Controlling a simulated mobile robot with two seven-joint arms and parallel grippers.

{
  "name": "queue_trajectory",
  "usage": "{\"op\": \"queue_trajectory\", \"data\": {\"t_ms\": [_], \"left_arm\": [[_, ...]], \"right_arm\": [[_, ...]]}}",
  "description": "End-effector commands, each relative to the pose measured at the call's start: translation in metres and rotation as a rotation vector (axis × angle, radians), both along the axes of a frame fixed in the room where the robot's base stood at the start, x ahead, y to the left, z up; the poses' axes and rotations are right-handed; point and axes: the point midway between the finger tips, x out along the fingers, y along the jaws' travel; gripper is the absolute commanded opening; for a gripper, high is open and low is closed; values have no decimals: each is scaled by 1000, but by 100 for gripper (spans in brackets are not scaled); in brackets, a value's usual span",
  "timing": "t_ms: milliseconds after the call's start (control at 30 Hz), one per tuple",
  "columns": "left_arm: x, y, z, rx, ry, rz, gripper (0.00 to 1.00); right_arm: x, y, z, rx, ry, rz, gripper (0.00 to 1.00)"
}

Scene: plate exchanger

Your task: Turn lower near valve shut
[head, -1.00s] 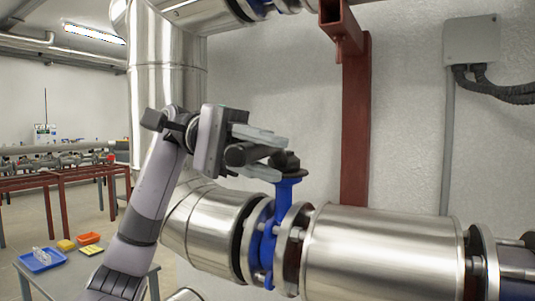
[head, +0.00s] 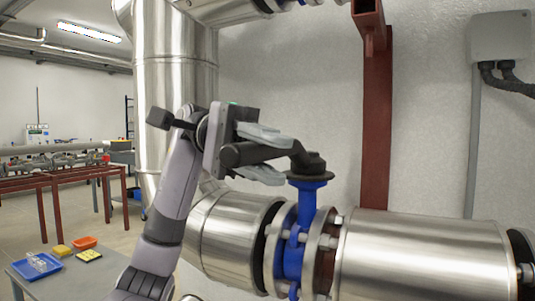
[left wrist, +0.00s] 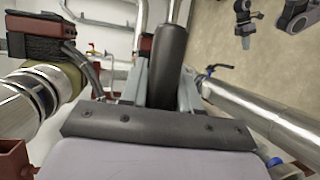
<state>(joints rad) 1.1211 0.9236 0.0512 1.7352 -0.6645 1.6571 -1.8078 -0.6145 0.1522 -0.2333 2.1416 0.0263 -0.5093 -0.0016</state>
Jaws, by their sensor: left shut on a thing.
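The lower near valve has a blue body (head: 309,200) set between flanges in the large silver pipe. Its black lever (head: 297,152) sits on top and points left in the head view. My left gripper (head: 268,155) is shut around the lever's thick black grip, with one grey finger above it and one below in that picture. In the left wrist view the black grip (left wrist: 168,65) lies between the fingers of my left gripper (left wrist: 166,88) and runs out past them.
A silver pipe (head: 430,255) runs right from the valve. A dark red post (head: 377,130) stands behind it against the white wall. A grey table (head: 75,283) at lower left bears a blue tray (head: 38,268) and small orange and yellow containers. Open floor lies beyond.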

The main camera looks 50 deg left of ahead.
Motion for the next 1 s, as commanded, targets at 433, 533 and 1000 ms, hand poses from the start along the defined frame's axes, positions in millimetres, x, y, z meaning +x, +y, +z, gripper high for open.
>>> {"op": "queue_trajectory", "data": {"t_ms": [433,533,1000], "left_arm": [[-1,1,2,-4,-2,-4,0],[-1,1,1,-4,-2,-3,52],[0,0,1,-1,0,-3,52]], "right_arm": [[1,-1,1,-1,-3,-1,0],[1,-1,1,-2,-3,-2,0],[1,-2,1,-1,-4,-2,0]]}}
